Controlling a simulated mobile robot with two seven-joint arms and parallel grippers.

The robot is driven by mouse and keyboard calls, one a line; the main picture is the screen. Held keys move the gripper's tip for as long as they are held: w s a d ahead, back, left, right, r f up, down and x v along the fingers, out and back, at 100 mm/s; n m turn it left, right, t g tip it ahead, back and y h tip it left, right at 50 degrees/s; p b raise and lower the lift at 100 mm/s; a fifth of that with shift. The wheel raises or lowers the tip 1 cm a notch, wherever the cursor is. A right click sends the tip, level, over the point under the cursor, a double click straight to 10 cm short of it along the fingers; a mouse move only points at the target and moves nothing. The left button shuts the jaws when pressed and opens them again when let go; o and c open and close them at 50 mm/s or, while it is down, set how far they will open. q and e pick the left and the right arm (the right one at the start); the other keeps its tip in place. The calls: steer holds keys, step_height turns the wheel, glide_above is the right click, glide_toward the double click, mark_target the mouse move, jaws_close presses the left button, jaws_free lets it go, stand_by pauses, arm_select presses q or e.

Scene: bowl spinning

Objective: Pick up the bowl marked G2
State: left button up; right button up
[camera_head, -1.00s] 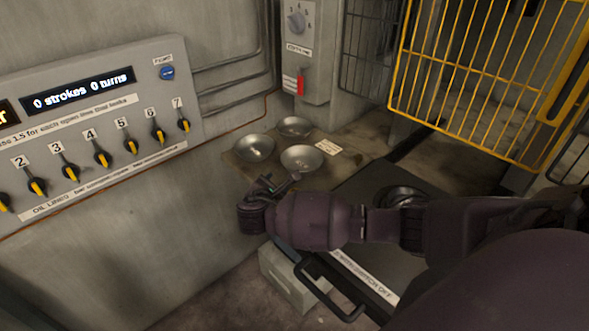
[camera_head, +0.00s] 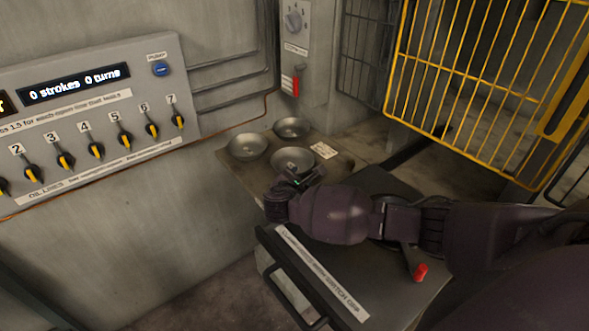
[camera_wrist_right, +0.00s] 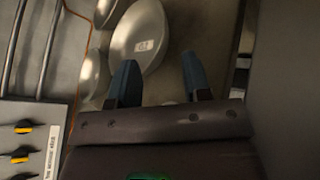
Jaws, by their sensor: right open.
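Three shallow metal bowls stand on a flat plate (camera_head: 345,163) by the wall: a left bowl (camera_head: 247,147), a back bowl (camera_head: 291,128) and a front bowl (camera_head: 290,155). In the right wrist view, my fingers (camera_wrist_right: 159,80) are spread and empty. The nearest bowl (camera_wrist_right: 133,28), with a small white label, lies ahead and left of the gap between them. My left gripper is out of view.
A panel (camera_head: 90,105) with several yellow-and-black knobs is on the left wall. A switch box (camera_head: 301,45) hangs behind the bowls. A yellow wire cage door (camera_head: 490,80) stands at the right. A dark lidded box (camera_head: 350,270) with a red-tipped lever (camera_head: 420,272) lies below my arm.

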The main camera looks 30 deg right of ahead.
mark_target(311, 164)
steer(key=shift+w+d+f, duration=0.3)
steer(key=shift+w+d, duration=0.15)
steer(key=shift+w, duration=0.05)
steer(key=shift+d+r+x, duration=0.1)
steer(key=shift+r+x, duration=0.05)
steer(key=shift+x, duration=1)
steer(key=shift+d+r+x, duration=0.1)
steer(key=shift+r+x, duration=0.05)
steer(key=shift+x, duration=1.05)
steer(key=shift+w+d+f, duration=0.25)
steer(key=shift+w+d, duration=0.1)
steer(key=shift+d, duration=0.15)
jaws_close()
